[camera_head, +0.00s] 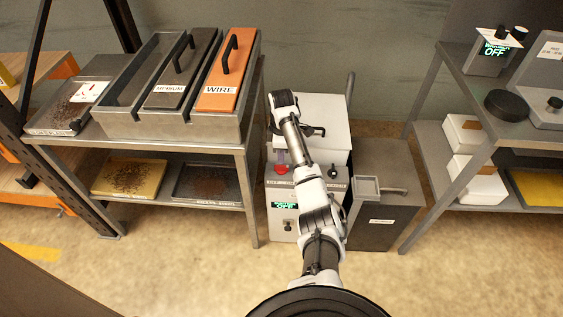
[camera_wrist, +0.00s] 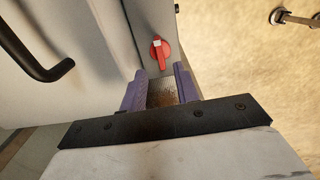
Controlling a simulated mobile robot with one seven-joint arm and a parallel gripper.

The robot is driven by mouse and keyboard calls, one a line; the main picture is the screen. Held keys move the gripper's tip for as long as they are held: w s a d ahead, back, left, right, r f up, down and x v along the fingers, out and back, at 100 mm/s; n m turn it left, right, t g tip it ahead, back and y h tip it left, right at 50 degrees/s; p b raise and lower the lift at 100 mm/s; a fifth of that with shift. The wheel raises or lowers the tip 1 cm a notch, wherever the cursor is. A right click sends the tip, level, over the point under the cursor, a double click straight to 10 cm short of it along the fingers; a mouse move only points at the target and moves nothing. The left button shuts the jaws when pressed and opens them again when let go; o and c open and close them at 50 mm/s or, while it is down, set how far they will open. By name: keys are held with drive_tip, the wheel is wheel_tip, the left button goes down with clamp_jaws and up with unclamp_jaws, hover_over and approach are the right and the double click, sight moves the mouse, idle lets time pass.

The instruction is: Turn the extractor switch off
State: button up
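The red rotary switch (camera_head: 281,169) is on the front of the white cabinet (camera_head: 309,113) in the middle of the head view. In the wrist view the red switch (camera_wrist: 160,52) has a pale mark at its top and lies just beyond the fingertips. My gripper (camera_wrist: 160,72) has two purple fingers, apart, with nothing between them. In the head view my gripper (camera_head: 281,156) is right above the switch, and contact cannot be told. A small green display (camera_head: 284,206) below the switch seems to read OFF. My arm hides part of the cabinet's front.
A dark bin (camera_head: 385,222) stands right of the cabinet. A grey rack (camera_head: 255,190) with trays and lidded boxes is at left. A shelf (camera_head: 440,140) at right holds another unit (camera_head: 488,60) whose display reads OFF. A black handle (camera_wrist: 40,65) juts out left in the wrist view.

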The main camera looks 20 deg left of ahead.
sight(281, 166)
wheel_tip(281, 166, up, 7)
drive_tip(key=shift+r+b, duration=0.2)
drive_tip(key=shift+b, duration=0.15)
idle(0.3)
